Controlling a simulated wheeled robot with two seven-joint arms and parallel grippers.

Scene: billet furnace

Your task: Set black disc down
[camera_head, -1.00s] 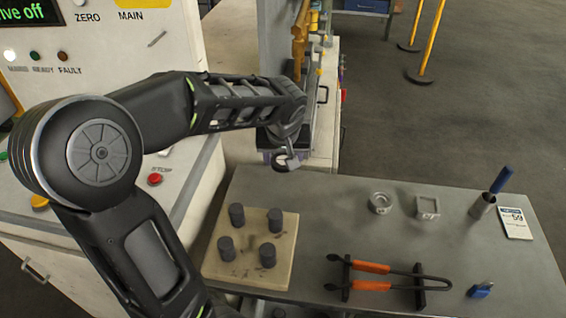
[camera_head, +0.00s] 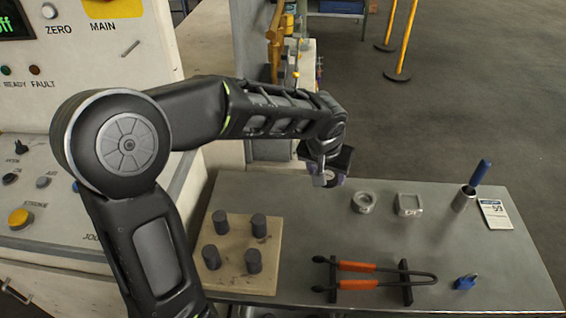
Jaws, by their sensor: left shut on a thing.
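My left arm comes in from the left, and its gripper (camera_head: 326,178) hangs over the back edge of the grey table (camera_head: 480,265), left of the round metal ring. The gripper is shut on a small dark thing, taken as the black disc (camera_head: 329,186); the fingers and wrist hide most of it. It appears above the table top, with the height hard to tell. My right gripper is out of view.
A pale board (camera_head: 235,280) with several dark cylinders is at the table's left. A round ring (camera_head: 363,202) and a square frame (camera_head: 409,205) sit at the back.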

